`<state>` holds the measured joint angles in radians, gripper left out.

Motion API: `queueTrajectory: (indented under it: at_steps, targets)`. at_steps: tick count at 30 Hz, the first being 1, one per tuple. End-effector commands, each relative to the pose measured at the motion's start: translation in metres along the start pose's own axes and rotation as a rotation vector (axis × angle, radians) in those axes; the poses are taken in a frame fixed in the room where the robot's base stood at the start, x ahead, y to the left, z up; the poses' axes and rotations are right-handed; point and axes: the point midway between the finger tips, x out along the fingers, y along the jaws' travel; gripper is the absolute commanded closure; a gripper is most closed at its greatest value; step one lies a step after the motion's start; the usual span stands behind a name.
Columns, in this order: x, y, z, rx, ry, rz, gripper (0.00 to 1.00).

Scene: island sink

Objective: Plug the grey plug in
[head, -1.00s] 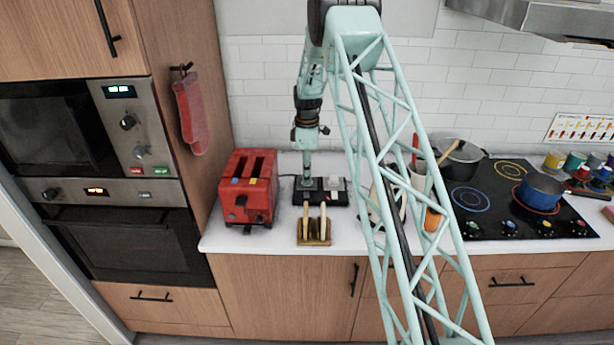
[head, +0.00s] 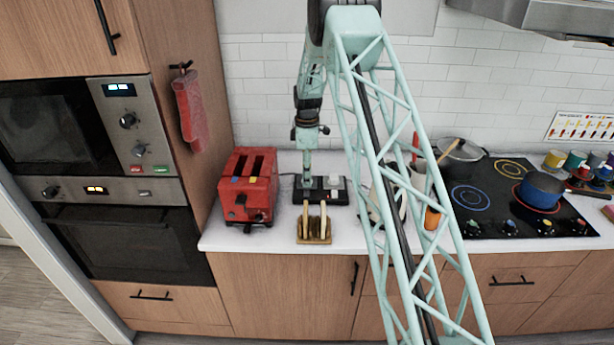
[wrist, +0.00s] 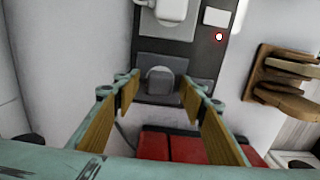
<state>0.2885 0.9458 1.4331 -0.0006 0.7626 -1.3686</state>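A dark power strip (head: 338,197) lies on the white counter, right of the red toaster; it also shows in the wrist view (wrist: 205,52). The grey plug (wrist: 160,82) is at the strip's near end in the wrist view. I cannot tell whether it is fully seated. A white plug (wrist: 172,9) sits farther along the strip. My gripper (head: 307,183) points down over the strip's left part. In the wrist view my gripper (wrist: 158,90) is open, its wood-coloured finger pads on either side of the grey plug, with gaps showing.
The red toaster (head: 248,187) stands close left of my gripper. A wooden rack with toast (head: 314,232) stands in front of the strip. A white switch (wrist: 216,17) and a lit red lamp (wrist: 219,36) are on the strip. Utensils and the hob (head: 480,205) are right.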

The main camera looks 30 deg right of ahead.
Motion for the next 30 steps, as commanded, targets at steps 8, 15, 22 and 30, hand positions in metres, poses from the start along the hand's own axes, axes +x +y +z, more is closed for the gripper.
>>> queueTrajectory:
  at_steps: [8,15,22,30]
  targets:
    - [-0.017,0.001,0.000,0.000,0.001,0.003,0.62]
    - [-0.048,0.001,0.000,0.000,0.001,0.004,0.62]
    - [-0.082,0.001,0.000,0.000,0.000,0.002,0.62]
    - [-0.110,0.000,0.000,0.000,0.000,0.001,0.62]
